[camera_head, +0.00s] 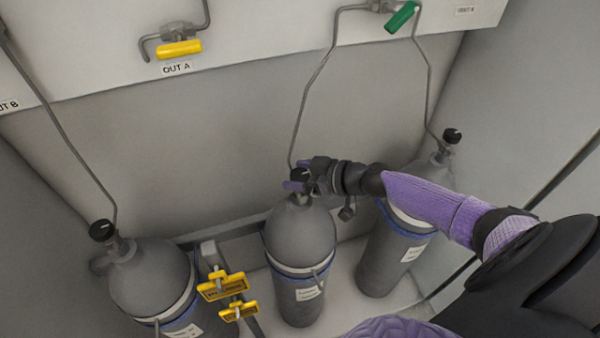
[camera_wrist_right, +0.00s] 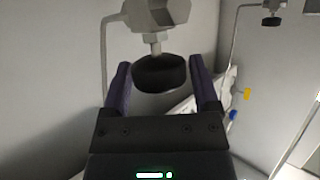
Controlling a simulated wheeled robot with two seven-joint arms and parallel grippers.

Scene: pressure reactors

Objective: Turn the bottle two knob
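The middle grey gas bottle (camera_head: 300,236) stands upright, with a black knob (camera_head: 299,174) on its valve. I cannot read a number on its label. My right gripper (camera_head: 294,186) reaches in from the right at this knob. In the right wrist view, the black knob (camera_wrist_right: 160,74) sits between the two purple fingers of the right gripper (camera_wrist_right: 162,82). The fingers are spread, one on each side of the knob, with a small gap visible on the right side. Contact on the left side is hard to tell. My left gripper is not in view.
A left bottle (camera_head: 150,278) and a right bottle (camera_head: 386,262) flank the middle one. Thin pipes run up to a panel with a yellow valve handle (camera_head: 180,49) and a green handle (camera_head: 401,17).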

